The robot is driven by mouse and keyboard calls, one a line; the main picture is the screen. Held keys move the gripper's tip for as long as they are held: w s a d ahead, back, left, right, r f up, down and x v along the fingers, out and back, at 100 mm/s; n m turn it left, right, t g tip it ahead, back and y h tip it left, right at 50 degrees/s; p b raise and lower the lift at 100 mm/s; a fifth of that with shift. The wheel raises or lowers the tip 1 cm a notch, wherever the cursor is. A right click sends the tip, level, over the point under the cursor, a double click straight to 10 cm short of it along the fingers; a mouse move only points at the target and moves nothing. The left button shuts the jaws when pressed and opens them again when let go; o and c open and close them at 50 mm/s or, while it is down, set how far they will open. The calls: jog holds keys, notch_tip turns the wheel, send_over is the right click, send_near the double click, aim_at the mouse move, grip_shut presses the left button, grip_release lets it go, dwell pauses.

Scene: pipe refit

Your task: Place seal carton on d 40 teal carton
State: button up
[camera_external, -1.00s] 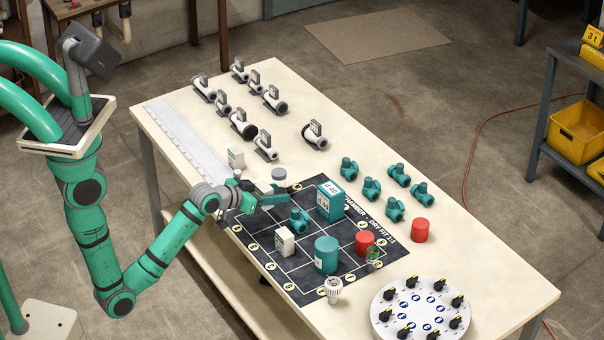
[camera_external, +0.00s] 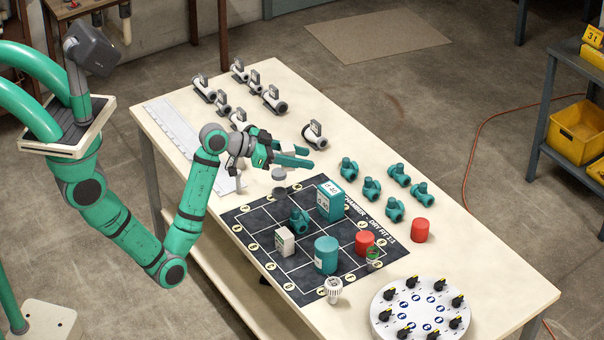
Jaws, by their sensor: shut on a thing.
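My gripper (camera_external: 304,157) is raised above the table, behind and to the left of the teal carton. It is shut on a small white carton (camera_external: 288,154), partly hidden by the fingers. The teal carton (camera_external: 330,203), marked D 40, stands upright on the dark grid mat (camera_external: 248,217), and its top is bare. The held carton is apart from it. A second small white carton (camera_external: 285,241) stands at the front left of the mat.
On the mat are a teal valve (camera_external: 299,221), a teal cylinder (camera_external: 326,255) and a red cylinder (camera_external: 364,243). A grey-topped piece (camera_external: 279,175) stands near the mat's back corner, below my gripper. Several teal valves (camera_external: 371,189) stand right. A round dial board (camera_external: 422,310) lies in front.

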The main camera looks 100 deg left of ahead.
jog(key=w+a+f, duration=0.2)
jog(key=w, duration=0.1)
jog(key=w+a+f, duration=0.6)
jog(key=w, duration=0.1)
jog(key=shift+w+f, duration=0.1)
jog(key=shift+f, duration=0.05)
jog(key=shift+w+a+f, duration=0.1)
jog(key=shift+w+f, duration=0.05)
jog(key=shift+f, duration=0.55)
jog(key=shift+w+a+f, duration=0.1)
jog(key=shift+a+f, duration=0.05)
jog(key=shift+f, duration=0.6)
jog(key=shift+w+a+f, duration=0.1)
jog(key=shift+w+f, duration=0.05)
jog(key=shift+f, duration=0.55)
jog(key=shift+f, duration=0.1)
jog(key=o, duration=1.1)
jog(key=shift+c, duration=0.2)
